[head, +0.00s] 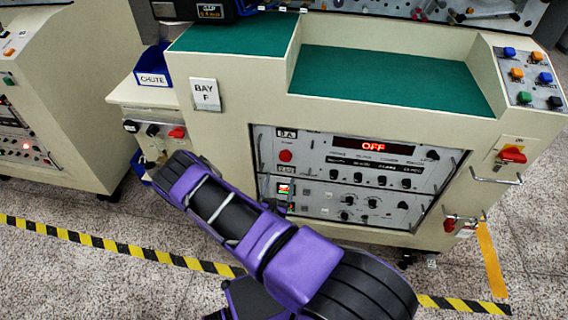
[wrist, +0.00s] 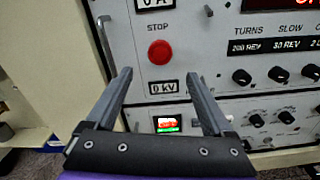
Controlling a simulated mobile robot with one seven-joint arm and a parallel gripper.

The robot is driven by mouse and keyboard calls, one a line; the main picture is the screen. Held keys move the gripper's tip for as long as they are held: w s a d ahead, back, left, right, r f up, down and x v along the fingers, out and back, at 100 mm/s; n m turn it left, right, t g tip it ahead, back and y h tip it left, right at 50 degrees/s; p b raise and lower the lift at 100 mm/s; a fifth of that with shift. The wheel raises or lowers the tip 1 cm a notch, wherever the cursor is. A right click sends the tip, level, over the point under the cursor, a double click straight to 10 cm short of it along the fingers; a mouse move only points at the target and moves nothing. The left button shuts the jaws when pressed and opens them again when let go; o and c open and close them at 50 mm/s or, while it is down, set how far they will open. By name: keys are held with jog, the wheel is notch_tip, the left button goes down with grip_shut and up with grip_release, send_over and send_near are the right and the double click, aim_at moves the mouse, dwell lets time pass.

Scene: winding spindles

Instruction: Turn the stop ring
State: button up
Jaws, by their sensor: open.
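A round red button (wrist: 160,52) sits on the grey panel under the word STOP. It also shows in the head view as a small red disc (head: 285,155) at the panel's upper left. A separate ring around the button cannot be made out. My gripper (wrist: 159,73) is open and empty, its two dark fingers pointing towards the panel. The button appears between and slightly above the fingertips, and the fingers do not appear to touch it. In the head view my purple arm crosses the lower middle, and the fingers cannot be made out clearly.
Below the button are a 0 kV label (wrist: 164,87) and a small lit display (wrist: 167,124). A metal handle (wrist: 105,45) stands out left of the button. Black knobs (wrist: 242,77) lie to the right. A red OFF display (head: 373,146) is above them.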

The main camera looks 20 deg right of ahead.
aim_at(285, 159)
jog(key=x, duration=0.9)
jog(key=shift+b, duration=0.3)
jog(key=shift+s, duration=0.1)
jog(key=c, duration=1.4)
